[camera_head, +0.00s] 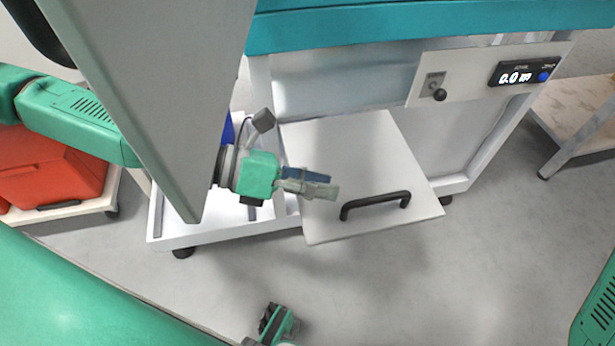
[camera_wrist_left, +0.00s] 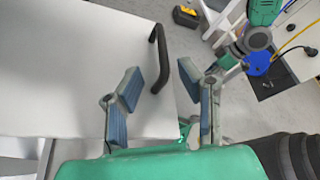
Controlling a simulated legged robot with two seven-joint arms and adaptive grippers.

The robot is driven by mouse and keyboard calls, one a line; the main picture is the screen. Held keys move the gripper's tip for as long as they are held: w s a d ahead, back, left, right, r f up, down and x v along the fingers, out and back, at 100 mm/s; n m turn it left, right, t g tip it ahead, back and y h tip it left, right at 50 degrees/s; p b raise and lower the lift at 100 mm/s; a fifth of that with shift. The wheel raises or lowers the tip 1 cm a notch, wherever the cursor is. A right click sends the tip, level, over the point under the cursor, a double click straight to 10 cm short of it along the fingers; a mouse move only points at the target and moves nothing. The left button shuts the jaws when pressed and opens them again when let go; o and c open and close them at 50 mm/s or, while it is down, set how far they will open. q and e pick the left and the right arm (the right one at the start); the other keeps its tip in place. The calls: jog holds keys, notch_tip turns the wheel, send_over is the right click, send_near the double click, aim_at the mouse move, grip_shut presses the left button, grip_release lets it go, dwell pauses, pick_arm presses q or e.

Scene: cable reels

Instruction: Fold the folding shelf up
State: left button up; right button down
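The folding shelf (camera_head: 365,150) is a white panel that sticks out from the front of the white cart, with a black bar handle (camera_head: 375,200) near its front edge. It fills much of the left wrist view (camera_wrist_left: 70,70), where the handle (camera_wrist_left: 158,50) shows too. My left gripper (camera_head: 325,187) is at the shelf's left side, close to the handle's left end. Its fingers (camera_wrist_left: 165,95) are spread apart with nothing held, and the handle lies ahead of the gap between them. Whether a finger touches the shelf cannot be told. A green and black part low in the head view may be my right gripper (camera_head: 277,322); its fingers are unclear.
A large grey panel (camera_head: 160,90) stands close at upper left and hides part of my left arm. The cart has a teal top (camera_head: 420,25), and a control plate with a display (camera_head: 525,72). A red case (camera_head: 50,170) sits at left. The floor in front is clear.

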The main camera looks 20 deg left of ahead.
pick_arm(q)
jog(key=shift+v, duration=1.15)
